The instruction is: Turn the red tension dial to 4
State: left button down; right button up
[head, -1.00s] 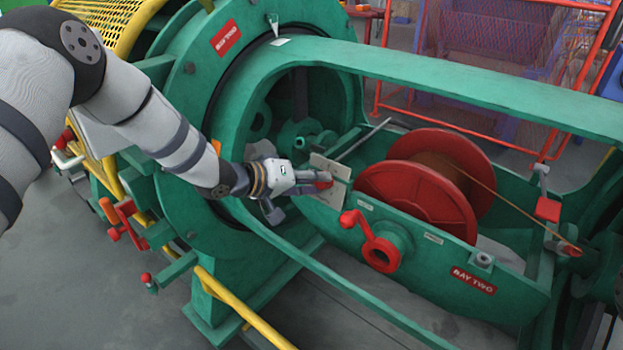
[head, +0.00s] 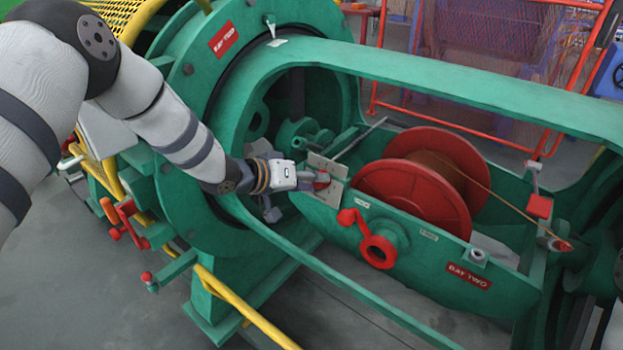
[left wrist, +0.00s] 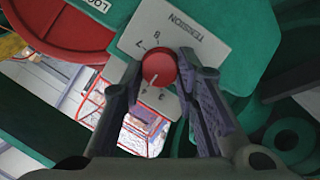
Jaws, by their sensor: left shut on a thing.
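The red tension dial (left wrist: 159,68) sits on a pale plate (left wrist: 190,30) printed TENSION, which appears upside down in the left wrist view. A white line on the dial points down and slightly left there, toward small numerals near the left finger. The 7 and 8 are readable on the upper left of the dial; some other marks are hidden by the fingers. My left gripper (left wrist: 160,70) is shut on the dial, one finger on each side. In the head view my left gripper (head: 314,181) is at the plate (head: 328,166), largely covering the dial. My right gripper is not in view.
A red reel (head: 415,193) lies in the green cradle just right of the plate. A red crank handle (head: 377,250) sticks out in front below it. The green ring frame (head: 187,130) is close behind my left forearm. A green bar (head: 440,80) spans above.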

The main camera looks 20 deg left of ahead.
pick_arm(q)
jog(key=c, duration=1.2)
grip_release()
jog(key=shift+a+r, duration=0.1)
jog(key=v, duration=1.2)
